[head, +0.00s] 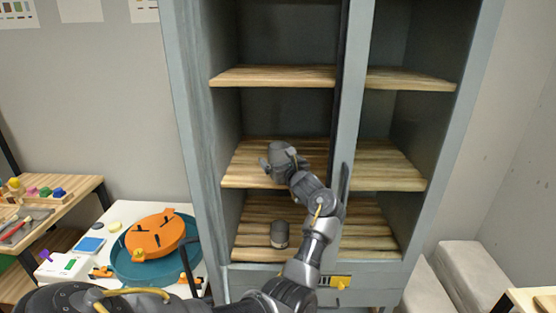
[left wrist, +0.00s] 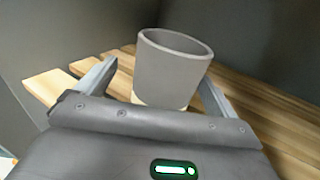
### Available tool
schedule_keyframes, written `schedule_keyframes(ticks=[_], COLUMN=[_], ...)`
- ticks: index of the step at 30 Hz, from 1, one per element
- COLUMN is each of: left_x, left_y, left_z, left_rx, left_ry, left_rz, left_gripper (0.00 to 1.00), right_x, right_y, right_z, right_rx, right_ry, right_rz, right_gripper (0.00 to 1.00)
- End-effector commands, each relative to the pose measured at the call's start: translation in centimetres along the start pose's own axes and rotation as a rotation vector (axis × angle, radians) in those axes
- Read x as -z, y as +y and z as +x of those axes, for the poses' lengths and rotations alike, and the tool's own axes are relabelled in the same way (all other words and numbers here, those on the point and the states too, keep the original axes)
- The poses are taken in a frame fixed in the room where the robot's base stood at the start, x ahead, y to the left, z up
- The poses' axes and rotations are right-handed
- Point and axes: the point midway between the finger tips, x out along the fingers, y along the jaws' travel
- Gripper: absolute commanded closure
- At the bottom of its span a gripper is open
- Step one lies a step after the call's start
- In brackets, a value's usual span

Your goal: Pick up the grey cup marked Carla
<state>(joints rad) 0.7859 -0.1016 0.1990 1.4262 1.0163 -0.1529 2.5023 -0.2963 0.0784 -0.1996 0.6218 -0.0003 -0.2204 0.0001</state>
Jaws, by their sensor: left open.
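A plain grey cup (left wrist: 170,68) with a pale base stands upright on a wooden shelf in the left wrist view, between the two spread fingers of my left gripper. No name can be read on the side that shows. In the head view my left gripper (head: 272,162) is open at the middle shelf (head: 240,174) of the cabinet and largely hides what is there. A second grey cup (head: 280,234) stands on the shelf below; its marking is too small to read. My right gripper is not in view.
A grey-blue cabinet frame (head: 190,150) and a central upright (head: 347,130) bound the shelf bay. An upper shelf (head: 275,77) lies above my gripper. At left a white table holds a teal basin (head: 135,268) with an orange disc (head: 155,236).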

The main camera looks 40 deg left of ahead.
Motion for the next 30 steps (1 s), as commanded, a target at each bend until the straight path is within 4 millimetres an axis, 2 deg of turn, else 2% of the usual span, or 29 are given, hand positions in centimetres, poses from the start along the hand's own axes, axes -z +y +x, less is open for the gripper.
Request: schedule_keyframes(ticks=[4,17,25,30], left_x=[0.0,0.0,-0.4,-2.6], left_y=[-0.6,-0.4,-0.4,-0.3], left_z=[-0.3,-0.3,-0.2,-0.2], left_rx=[0.009,0.006,0.005,0.004], left_ry=[0.000,0.001,-0.002,-0.004], left_rz=[-0.001,0.000,-0.004,-0.009], left_gripper=[0.06,0.62,0.62,0.62], right_x=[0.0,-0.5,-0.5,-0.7], right_y=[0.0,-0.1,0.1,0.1], right_z=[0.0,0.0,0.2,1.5], right_rx=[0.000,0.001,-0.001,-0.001], right_ry=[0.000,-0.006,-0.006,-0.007], right_rz=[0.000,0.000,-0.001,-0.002], right_gripper=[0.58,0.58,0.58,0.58])
